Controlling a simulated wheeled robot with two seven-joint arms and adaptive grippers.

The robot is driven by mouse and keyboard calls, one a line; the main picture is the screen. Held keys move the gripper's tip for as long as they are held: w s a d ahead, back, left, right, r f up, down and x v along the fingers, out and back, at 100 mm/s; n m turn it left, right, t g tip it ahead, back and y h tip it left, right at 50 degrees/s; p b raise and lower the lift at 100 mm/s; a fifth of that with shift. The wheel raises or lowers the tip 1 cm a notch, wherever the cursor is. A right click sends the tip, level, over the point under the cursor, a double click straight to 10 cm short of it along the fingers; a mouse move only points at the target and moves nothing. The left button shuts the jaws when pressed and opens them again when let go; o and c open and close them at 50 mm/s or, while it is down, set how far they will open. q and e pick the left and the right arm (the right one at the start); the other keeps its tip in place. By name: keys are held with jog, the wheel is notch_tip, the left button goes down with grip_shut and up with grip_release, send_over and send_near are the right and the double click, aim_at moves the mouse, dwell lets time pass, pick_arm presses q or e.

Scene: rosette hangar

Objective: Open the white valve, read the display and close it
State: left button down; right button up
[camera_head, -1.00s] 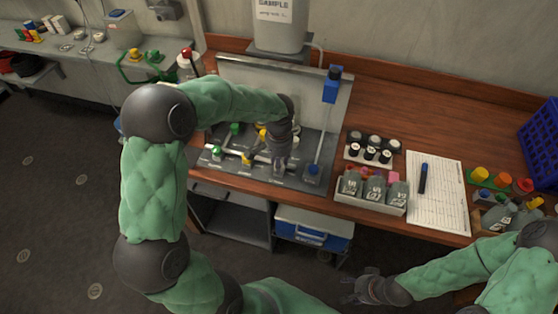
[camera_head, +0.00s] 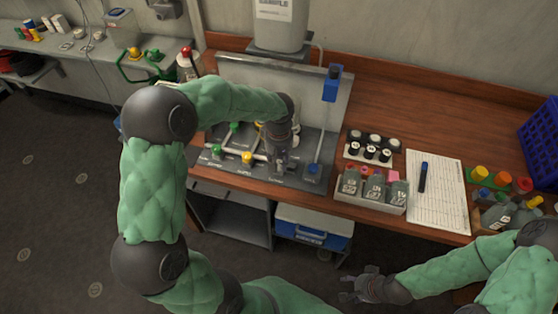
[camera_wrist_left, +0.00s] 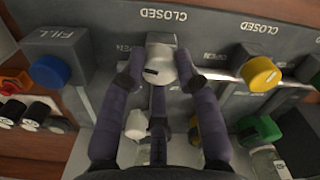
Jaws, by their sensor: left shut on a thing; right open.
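My left gripper (camera_head: 279,168) is over the grey valve panel (camera_head: 312,182) on the bench. In the head view the gripper hides this knob. I cannot make out a display reading. My right gripper (camera_head: 362,286) is open and empty, low in front of the bench.
A yellow knob (camera_wrist_left: 260,74) is right of the white valve, and a blue FILL knob (camera_wrist_left: 49,71) is left. Green knobs and another white knob (camera_wrist_left: 137,124) are close by. A vial rack (camera_head: 371,200) and paper sheet (camera_head: 437,205) lie to the right on the bench.

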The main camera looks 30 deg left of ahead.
pick_arm(q)
jog(key=shift+n, duration=1.1)
jog(key=c, duration=0.9)
grip_release()
notch_tip(320, 180, up, 12)
jog(key=shift+f, duration=0.1)
